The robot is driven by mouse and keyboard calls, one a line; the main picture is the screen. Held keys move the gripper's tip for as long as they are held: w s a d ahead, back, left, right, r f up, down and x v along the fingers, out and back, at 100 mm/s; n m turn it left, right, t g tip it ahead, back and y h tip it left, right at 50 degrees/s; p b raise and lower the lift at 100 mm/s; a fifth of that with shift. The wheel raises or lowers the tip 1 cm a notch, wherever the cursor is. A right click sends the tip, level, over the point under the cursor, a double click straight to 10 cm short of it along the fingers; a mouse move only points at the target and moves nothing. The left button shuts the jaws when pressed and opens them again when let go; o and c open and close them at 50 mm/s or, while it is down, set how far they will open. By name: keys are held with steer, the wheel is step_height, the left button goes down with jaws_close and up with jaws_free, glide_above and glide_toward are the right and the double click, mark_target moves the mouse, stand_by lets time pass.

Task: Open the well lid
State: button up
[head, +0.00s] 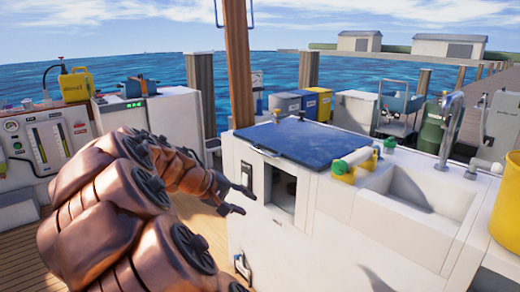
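A dark blue flat lid (308,139), which looks like the well lid, lies level and closed on top of the white counter (345,222). My gripper (246,203) is in front of the counter's left end, below and to the left of the lid. Its two dark fingers are spread apart with nothing visible between them. The gripper appears clear of the lid. My arm reaches in from the lower left.
A square opening (281,187) is in the counter's front. A wooden post (239,65) rises behind the counter. A yellow bucket (507,212) stands far right.

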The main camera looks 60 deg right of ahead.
steer(key=w+d+r+h+p, duration=0.1)
steer(key=w+d+r+h, duration=0.4)
steer(key=d, duration=0.5)
steer(key=n+h+p, duration=0.1)
steer(key=n, duration=0.1)
glide_toward(259, 152)
steer(key=s+d, duration=0.1)
steer(key=d, duration=0.1)
steer(key=shift+w+f+b+x, duration=0.1)
steer(key=shift+b+x, duration=0.3)
steer(key=shift+x, duration=1.7)
steer(key=shift+w+f+b+x, duration=0.1)
steer(key=shift+b+x, duration=0.3)
steer(key=shift+x, duration=1.75)
steer(key=shift+c, duration=0.3)
jaws_close()
